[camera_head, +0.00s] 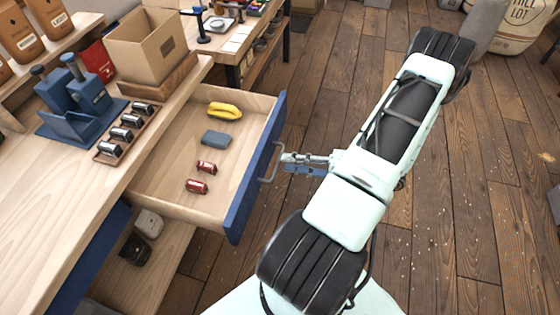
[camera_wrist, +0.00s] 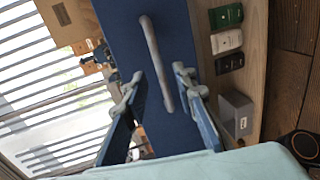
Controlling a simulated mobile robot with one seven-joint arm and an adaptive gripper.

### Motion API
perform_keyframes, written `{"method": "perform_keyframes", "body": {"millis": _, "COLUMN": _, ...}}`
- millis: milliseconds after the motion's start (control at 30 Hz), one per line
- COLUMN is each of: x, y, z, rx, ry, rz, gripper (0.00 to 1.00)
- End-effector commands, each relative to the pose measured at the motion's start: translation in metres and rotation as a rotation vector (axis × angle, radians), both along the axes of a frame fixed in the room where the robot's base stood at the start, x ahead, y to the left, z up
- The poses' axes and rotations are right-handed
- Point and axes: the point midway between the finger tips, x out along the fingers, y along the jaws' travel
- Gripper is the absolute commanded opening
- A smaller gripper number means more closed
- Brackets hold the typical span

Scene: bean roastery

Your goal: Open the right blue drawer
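The right blue drawer is pulled far out of the wooden workbench, and its blue front (camera_head: 256,170) faces my arm. Inside lie a yellow item (camera_head: 224,111), a blue-grey box (camera_head: 215,138) and two small red cans (camera_head: 206,168). A grey bar handle (camera_head: 268,165) is on the front. The blue front (camera_wrist: 182,45) and the handle (camera_wrist: 151,50) also fill the middle of the wrist view. My gripper (camera_head: 288,163) is at the handle, its fingers (camera_wrist: 158,90) spread on either side of the bar. Whether they touch it cannot be told.
A second blue drawer front (camera_head: 92,258) shows at the lower left, shut under the bench. A shelf below holds pouches (camera_wrist: 227,40) and a grey box (camera_wrist: 235,113). The bench top (camera_head: 60,185) holds a cardboard box (camera_head: 146,45). The wooden floor (camera_head: 480,190) right of my arm is clear.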

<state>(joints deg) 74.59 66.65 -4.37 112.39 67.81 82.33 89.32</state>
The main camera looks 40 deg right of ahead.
Motion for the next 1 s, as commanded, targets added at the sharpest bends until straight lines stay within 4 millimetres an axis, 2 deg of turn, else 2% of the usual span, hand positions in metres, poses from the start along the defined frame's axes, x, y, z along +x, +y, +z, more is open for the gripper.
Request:
{"method": "perform_keyframes", "body": {"millis": 200, "x": -0.036, "y": -0.027, "z": 0.009, "rx": -0.003, "ry": 0.0, "rz": -0.003, "gripper": 0.25}}
{"method": "perform_keyframes", "body": {"millis": 400, "x": -0.053, "y": -0.04, "z": 0.014, "rx": -0.002, "ry": -0.001, "rz": -0.001, "gripper": 0.25}}
{"method": "perform_keyframes", "body": {"millis": 1000, "x": -0.057, "y": -0.041, "z": 0.015, "rx": 0.0, "ry": 0.0, "rz": 0.0, "gripper": 0.25}}
